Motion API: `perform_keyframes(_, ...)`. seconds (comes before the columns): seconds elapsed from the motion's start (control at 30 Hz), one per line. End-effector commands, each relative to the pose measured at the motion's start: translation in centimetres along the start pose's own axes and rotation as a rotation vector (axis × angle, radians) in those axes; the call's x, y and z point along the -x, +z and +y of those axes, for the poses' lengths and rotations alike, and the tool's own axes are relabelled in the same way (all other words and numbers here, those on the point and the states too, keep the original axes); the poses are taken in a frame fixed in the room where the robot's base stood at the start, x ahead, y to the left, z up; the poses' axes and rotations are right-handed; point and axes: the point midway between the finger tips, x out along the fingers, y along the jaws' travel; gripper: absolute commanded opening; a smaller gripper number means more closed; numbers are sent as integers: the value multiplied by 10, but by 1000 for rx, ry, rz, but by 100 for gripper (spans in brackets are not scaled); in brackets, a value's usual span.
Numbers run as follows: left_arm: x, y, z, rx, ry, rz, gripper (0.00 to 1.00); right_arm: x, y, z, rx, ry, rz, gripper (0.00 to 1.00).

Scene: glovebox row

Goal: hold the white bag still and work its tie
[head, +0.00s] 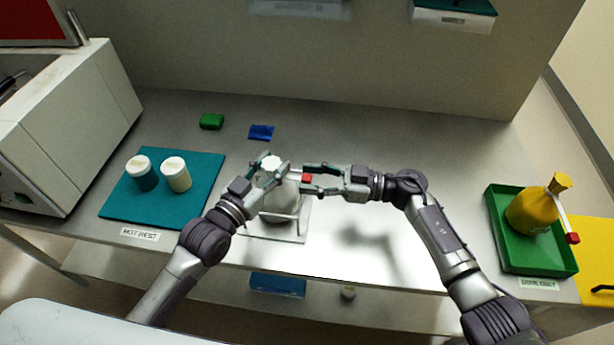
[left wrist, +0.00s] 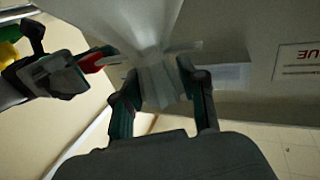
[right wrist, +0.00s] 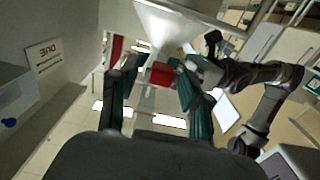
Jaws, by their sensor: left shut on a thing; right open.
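The white bag (head: 279,208) stands on a pale mat (head: 258,230) in the middle of the bench. My left gripper (head: 271,172) is shut on its gathered neck, which shows between the fingers in the left wrist view (left wrist: 156,82). The tie's red tab (head: 307,178) sticks out on the right side of the neck. My right gripper (head: 312,180) is open, with its fingers on either side of the red tab. In the right wrist view the tab (right wrist: 162,75) lies between the fingertips; I cannot tell whether they touch it. Most of the tie is hidden.
A green tray (head: 499,237) at right holds a yellow bag (head: 531,212) with its own red-tabbed tie. A teal mat (head: 163,211) at left bears two white-lidded jars (head: 176,173). A green block (head: 211,121) and blue piece (head: 261,132) lie behind. Bench right of the bag is clear.

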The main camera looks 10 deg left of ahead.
Motion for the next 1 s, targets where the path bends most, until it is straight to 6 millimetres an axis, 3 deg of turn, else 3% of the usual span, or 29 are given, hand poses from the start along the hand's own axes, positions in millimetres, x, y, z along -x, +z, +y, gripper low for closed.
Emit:
perform_keyframes(0.3, 0, 0, 0, -1, 0, 0, 0, 68, 1, 0, 0, 3, -4, 48)
perform_keyframes(0.5, 0, 0, 0, 0, 0, 0, 0, 98, 1, 0, -1, 1, -2, 48)
perform_keyframes(0.7, 0, 0, 0, 0, 0, 0, 0, 108, 0, 0, 0, 2, -1, 48)
perform_keyframes(1.0, 0, 0, 0, -1, 0, 0, 0, 108, 0, 0, 0, 1, 0, 48)
